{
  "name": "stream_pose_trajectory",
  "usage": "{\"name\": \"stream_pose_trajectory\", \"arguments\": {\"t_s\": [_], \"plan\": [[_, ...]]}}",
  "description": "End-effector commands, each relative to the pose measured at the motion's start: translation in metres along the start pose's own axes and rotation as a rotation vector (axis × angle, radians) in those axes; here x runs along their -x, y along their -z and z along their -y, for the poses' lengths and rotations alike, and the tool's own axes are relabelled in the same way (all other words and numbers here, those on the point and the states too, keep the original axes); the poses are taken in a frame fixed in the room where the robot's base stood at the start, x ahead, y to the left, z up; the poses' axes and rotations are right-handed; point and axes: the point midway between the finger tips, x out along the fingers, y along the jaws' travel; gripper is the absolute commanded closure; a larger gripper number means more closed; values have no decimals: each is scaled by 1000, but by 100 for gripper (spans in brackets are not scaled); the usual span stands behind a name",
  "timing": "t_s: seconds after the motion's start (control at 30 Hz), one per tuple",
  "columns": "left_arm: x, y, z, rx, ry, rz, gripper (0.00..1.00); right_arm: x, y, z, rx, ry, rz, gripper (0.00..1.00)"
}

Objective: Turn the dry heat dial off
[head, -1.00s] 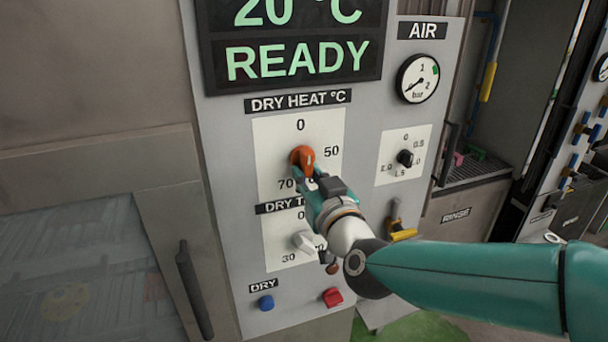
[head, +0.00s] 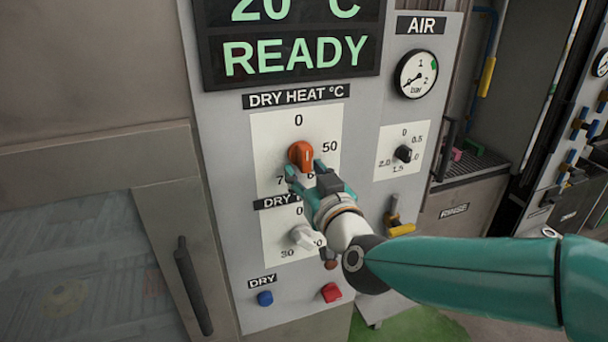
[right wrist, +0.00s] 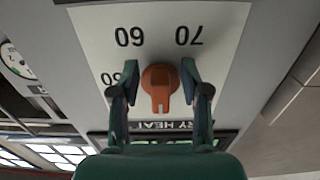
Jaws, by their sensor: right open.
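The orange dry heat dial (head: 301,156) sits on a white scale plate (head: 268,150) under the DRY HEAT °C label. Its ridge stands upright, in line with the 0 above it. In the right wrist view the picture is upside down, and the dial's (right wrist: 160,82) ridge points down toward the label. My right gripper (head: 305,170) is open just below and in front of the dial. Its two fingers are spread to either side of the dial, with gaps visible in the wrist view. My left gripper is not in view.
Below are the white dry time knob (head: 303,237), a blue button (head: 265,298) and a red button (head: 331,292). A black air knob (head: 403,153) and a yellow-handled valve (head: 401,229) are to the right. The display (head: 295,55) above reads READY.

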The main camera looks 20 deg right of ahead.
Motion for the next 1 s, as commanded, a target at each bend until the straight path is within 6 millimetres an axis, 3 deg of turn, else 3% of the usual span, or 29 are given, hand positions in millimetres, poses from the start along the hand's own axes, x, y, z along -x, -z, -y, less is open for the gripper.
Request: {"name": "stream_pose_trajectory", "arguments": {"t_s": [0.27,0.7,1.0], "plan": [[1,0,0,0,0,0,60,20,2,0,-1,2,-4,54],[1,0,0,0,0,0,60,103,1,1,-2,2,-3,54],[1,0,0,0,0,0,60,120,-2,0,0,0,1,54]]}}
